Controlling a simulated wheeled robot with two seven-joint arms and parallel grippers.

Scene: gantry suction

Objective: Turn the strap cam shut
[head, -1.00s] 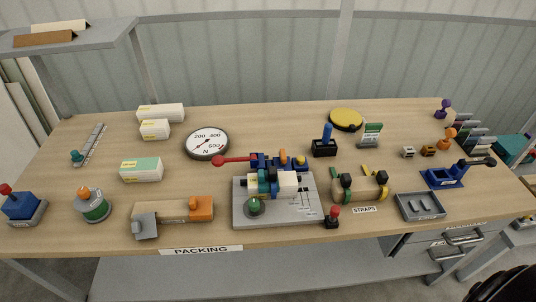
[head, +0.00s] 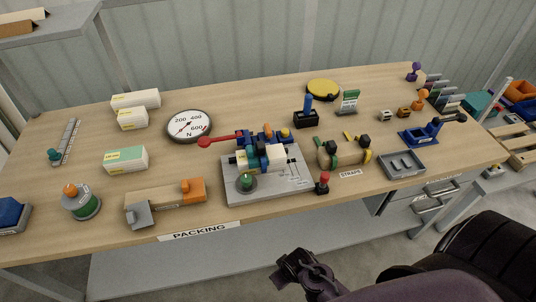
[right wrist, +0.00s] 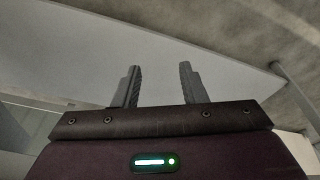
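The strapped bundle (head: 328,154) lies behind the STRAPS label at the right of the bench. It is a tan roll with green and yellow straps around it and dark knob-like cams on top, one cam (head: 364,142) at its right end. Whether a cam is open or shut is too small to tell. My right gripper (head: 297,262) is in front of and below the bench edge, well away from the bundle. In the right wrist view my right gripper (right wrist: 160,68) has its two fingers apart with nothing between them. My left gripper is not in view.
A grey plate with a blue and white clamp mechanism (head: 292,186) stands left of the bundle. A red-topped knob (head: 322,181) stands at its front left. A grey tray (head: 402,165) is to its right. Drawers (head: 432,200) hang under the bench's right side.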

